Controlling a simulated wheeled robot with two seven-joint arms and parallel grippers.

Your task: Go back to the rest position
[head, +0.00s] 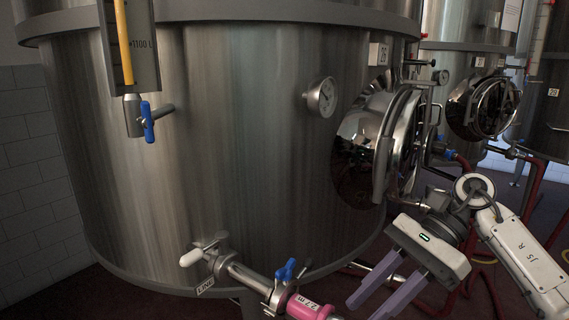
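My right gripper (364,308) is at the lower right of the head view, its arm coming in from the right edge. Its two purple fingers point down and to the left, parallel and apart, with nothing seen between them. It is in front of the lower right side of a large steel tank (230,150). The lower fingertip is close to the bottom edge of the picture. My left gripper is not in view.
A pink hose end (308,307) and a blue-handled valve (285,270) are left of my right gripper. A white-handled valve (205,250) is low on the tank. A round hatch (385,145) juts out above the gripper. Red hoses (530,195) run at right.

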